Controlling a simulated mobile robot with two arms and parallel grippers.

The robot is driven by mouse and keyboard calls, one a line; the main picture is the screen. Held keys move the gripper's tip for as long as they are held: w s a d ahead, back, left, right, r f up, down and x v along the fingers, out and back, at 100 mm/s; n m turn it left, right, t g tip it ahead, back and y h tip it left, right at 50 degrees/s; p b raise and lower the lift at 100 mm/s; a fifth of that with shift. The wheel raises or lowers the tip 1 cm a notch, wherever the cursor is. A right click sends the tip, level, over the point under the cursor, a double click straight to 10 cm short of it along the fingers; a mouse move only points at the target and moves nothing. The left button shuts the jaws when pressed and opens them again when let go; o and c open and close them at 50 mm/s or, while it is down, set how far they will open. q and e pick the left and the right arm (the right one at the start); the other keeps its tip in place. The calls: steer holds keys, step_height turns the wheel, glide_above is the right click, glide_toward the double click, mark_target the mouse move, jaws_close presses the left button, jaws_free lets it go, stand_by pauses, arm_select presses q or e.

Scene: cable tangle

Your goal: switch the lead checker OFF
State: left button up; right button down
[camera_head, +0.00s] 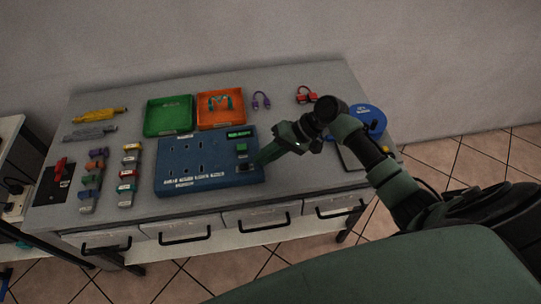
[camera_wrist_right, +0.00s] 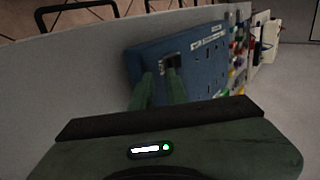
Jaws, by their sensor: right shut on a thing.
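The lead checker looks to be the blue box (camera_head: 210,160) on the table, with several dark slots, white labels, a small green display (camera_head: 239,134) and a green block (camera_head: 241,147) at its right side. A black switch (camera_head: 244,168) sits at its near right corner. It also shows in the right wrist view (camera_wrist_right: 174,60). My right gripper (camera_head: 258,163) reaches in from the right, its green fingertips (camera_wrist_right: 162,78) at the switch and shut on it. The fingers partly hide the switch, and I cannot read its position. My left gripper is not in view.
Green (camera_head: 169,116) and orange (camera_head: 220,110) trays stand behind the box. Coloured connectors (camera_head: 128,175) stand in rows at left. A purple lead (camera_head: 261,100), a red lead (camera_head: 306,95) and a blue reel (camera_head: 366,118) lie toward the right. Drawers run along the front.

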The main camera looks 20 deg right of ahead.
mark_target(248, 165)
steer(key=a, duration=0.1)
steer(key=a+p, duration=0.2)
steer(key=shift+w+a+r+h, duration=0.1)
steer(key=shift+w+a+h, duration=0.15)
steer(key=shift+h, duration=0.15)
steer(key=shift+w+d, duration=0.2)
steer(key=shift+r+g+p, duration=0.3)
steer(key=shift+r+p, duration=0.15)
steer(key=shift+p, duration=0.4)
steer(key=shift+d+r, duration=0.1)
steer(key=shift+r, duration=0.05)
steer(key=shift+d, duration=0.1)
